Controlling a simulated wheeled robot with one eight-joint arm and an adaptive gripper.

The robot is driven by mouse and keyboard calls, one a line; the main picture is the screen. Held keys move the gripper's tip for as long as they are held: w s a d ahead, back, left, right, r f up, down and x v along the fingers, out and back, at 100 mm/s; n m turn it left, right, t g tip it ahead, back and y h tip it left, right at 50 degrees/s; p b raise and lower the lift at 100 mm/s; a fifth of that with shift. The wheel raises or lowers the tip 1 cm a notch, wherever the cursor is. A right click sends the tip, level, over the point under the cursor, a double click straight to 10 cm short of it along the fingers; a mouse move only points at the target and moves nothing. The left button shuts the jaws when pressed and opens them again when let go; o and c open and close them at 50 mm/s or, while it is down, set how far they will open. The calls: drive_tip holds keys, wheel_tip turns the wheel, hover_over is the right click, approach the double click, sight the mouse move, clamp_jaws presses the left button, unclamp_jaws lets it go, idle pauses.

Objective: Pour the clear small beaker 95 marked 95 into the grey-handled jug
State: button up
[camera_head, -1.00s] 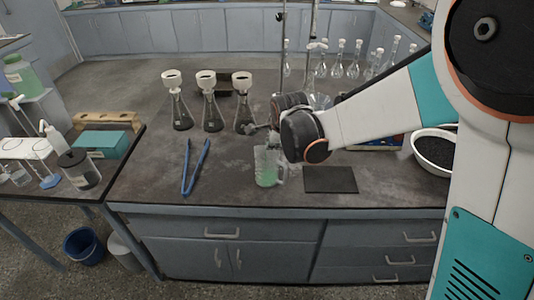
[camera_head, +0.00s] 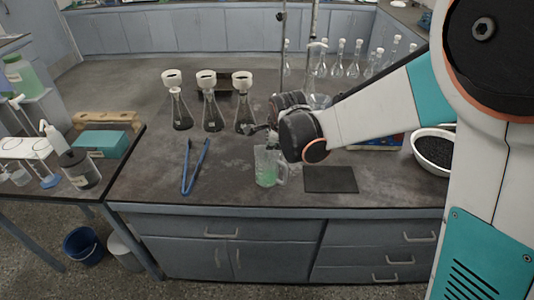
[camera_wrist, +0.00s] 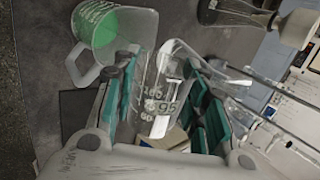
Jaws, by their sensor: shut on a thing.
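My gripper (camera_wrist: 165,100) is shut on the clear small beaker (camera_wrist: 150,112), whose 95 label shows between the teal finger pads in the wrist view. In the head view my gripper (camera_head: 265,132) is just above the jug, and the beaker is too small and blurred to make out. The grey-handled jug (camera_head: 266,168) stands on the bench below, with green liquid in its lower part. It also shows at the upper left of the wrist view (camera_wrist: 135,22), close to the beaker's open end, its handle toward my gripper. I cannot tell whether anything is flowing.
A dark flat mat (camera_head: 330,180) lies right of the jug, and blue tongs (camera_head: 194,167) lie to its left. Several flasks with white funnels (camera_head: 209,110) stand behind. A white bowl of dark grains (camera_head: 434,152) is at the right. The bench front between tongs and jug is clear.

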drive_tip(key=shift+d+f+y, duration=0.15)
drive_tip(key=shift+d+y, duration=0.2)
drive_tip(key=shift+y, duration=0.05)
drive_tip(key=shift+r+m+y, duration=0.5)
drive_tip(key=shift+r+y, duration=0.1)
drive_tip(key=shift+y, duration=0.1)
drive_tip(key=shift+a+f, duration=0.15)
drive_tip(key=shift+y, duration=0.3)
